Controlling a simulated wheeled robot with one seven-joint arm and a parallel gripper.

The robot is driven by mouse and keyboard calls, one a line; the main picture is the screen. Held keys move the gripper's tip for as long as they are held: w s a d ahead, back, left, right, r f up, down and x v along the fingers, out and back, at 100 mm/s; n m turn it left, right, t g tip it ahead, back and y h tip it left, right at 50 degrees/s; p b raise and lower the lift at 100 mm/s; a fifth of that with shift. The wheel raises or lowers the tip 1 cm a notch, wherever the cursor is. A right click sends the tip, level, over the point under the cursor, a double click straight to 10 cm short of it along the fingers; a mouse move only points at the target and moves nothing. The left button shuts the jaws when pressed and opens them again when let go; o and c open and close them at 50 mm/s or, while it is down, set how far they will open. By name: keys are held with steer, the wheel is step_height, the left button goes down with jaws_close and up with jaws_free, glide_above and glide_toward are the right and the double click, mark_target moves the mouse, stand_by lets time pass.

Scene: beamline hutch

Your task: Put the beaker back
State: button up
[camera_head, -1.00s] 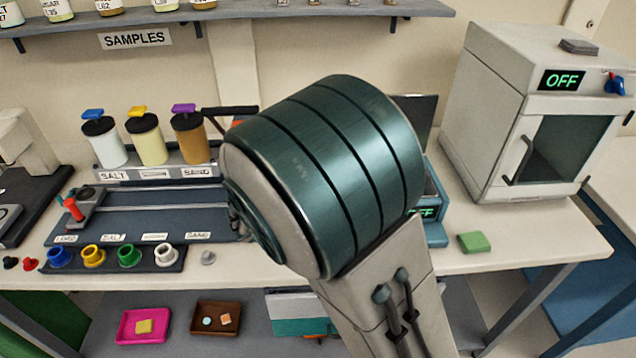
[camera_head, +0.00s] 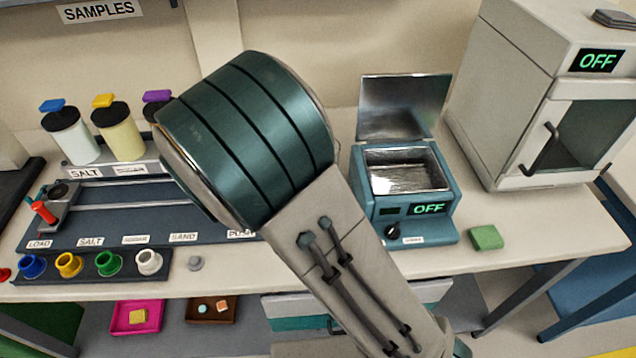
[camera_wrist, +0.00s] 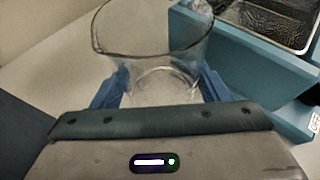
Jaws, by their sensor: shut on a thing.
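A clear glass beaker (camera_wrist: 150,45) shows in the wrist view, upright as far as I can tell. My gripper (camera_wrist: 160,88) is shut on it, with a blue finger on each side. The bath's blue body and metal basin lie just to the right of the beaker in that view. In the head view my arm hides both the beaker and my gripper. I cannot tell whether the beaker touches the bench below it.
A blue bath (camera_head: 405,190) with its lid up and an OFF display stands on the bench. A green sponge (camera_head: 487,238) lies right of it, before a white oven (camera_head: 545,110). Lidded jars (camera_head: 120,138) and coloured plugs (camera_head: 108,264) stand left. My arm blocks the middle.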

steer(key=shift+f, duration=2.1)
steer(key=shift+f, duration=0.1)
steer(key=o, duration=1.1)
steer(key=shift+o, duration=0.2)
steer(key=v, duration=1.2)
